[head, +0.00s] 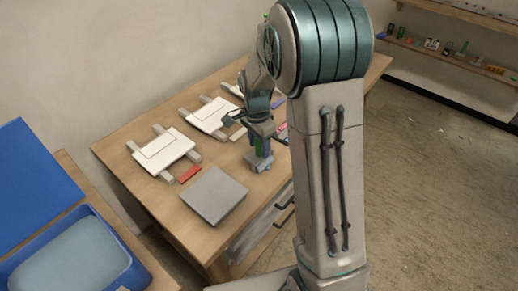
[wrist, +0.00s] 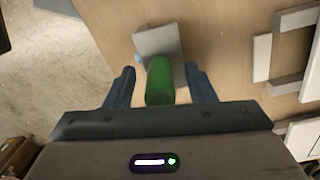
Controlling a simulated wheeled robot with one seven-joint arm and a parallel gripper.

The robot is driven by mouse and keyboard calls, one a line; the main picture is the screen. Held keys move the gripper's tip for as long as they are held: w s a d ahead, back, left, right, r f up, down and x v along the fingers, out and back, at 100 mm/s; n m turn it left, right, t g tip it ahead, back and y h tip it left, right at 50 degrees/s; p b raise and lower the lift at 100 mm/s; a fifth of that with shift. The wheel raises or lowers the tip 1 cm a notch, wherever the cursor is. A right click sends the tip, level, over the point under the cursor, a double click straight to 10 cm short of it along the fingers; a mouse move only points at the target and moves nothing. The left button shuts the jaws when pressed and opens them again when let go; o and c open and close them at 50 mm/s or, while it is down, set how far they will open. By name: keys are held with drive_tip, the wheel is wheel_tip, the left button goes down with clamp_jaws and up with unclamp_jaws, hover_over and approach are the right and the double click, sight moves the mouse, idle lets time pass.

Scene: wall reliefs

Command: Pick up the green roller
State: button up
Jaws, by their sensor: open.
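The green roller (wrist: 160,82) shows in the wrist view as a green cylinder standing at a grey block-like base (wrist: 158,42) on the wooden table. My gripper (wrist: 162,82) is open, with one blue-grey finger on each side of the roller and visible gaps between. In the head view the green roller (head: 261,146) is a small green patch below my gripper (head: 259,138), partly hidden by the fingers. The grey base (head: 262,163) sits beneath it, near the table's front edge.
The wooden table (head: 125,150) holds white panels (head: 163,149) on grey blocks, a red bar (head: 189,174) and a grey square slab (head: 214,195). A blue bin (head: 80,255) stands at the lower left.

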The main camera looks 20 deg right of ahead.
drive_tip(key=shift+f, duration=0.6)
clamp_jaws()
drive_tip(key=shift+r, duration=0.1)
drive_tip(key=shift+r, duration=0.45)
drive_tip(key=r, duration=0.2)
drive_tip(key=d+r+b, duration=0.1)
drive_tip(key=shift+s+d+r, duration=0.15)
drive_tip(key=shift+s+r, duration=0.05)
drive_tip(key=shift+r, duration=0.15)
drive_tip(key=s+d+r+b, duration=0.1)
drive_tip(key=s+d+r, duration=0.3)
drive_tip(key=d, duration=0.5)
wheel_tip(320, 180, up, 2)
drive_tip(key=shift+d+r, duration=0.2)
drive_tip(key=shift+d, duration=0.1)
